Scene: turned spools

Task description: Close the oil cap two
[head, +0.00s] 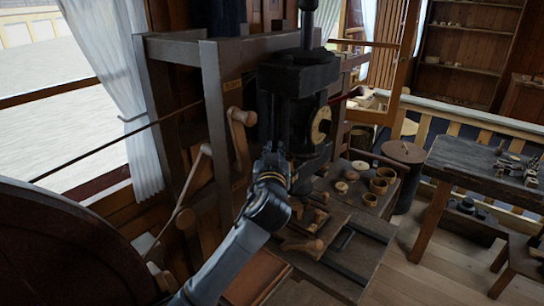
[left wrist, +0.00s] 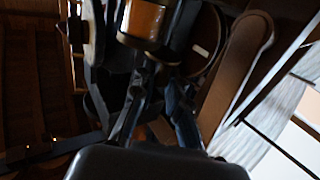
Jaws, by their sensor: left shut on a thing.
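My left gripper (head: 274,168) reaches up in the head view to the lower part of a tall black machine (head: 290,95). In the left wrist view its fingers (left wrist: 155,75) come together just below a brass-coloured cylinder (left wrist: 146,20) with a dark rim. They are shut on a small dark part there, which seems to be oil cap two. The fingers and shadow mostly hide this part, and I cannot tell whether the cap is open or closed. My right gripper is in neither view.
A wooden lever (head: 238,130) stands left of the machine, close to my arm. Wooden cups (head: 378,186) and round discs stand on the bench right of it. A dark workbench (head: 480,175) with tools is farther right.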

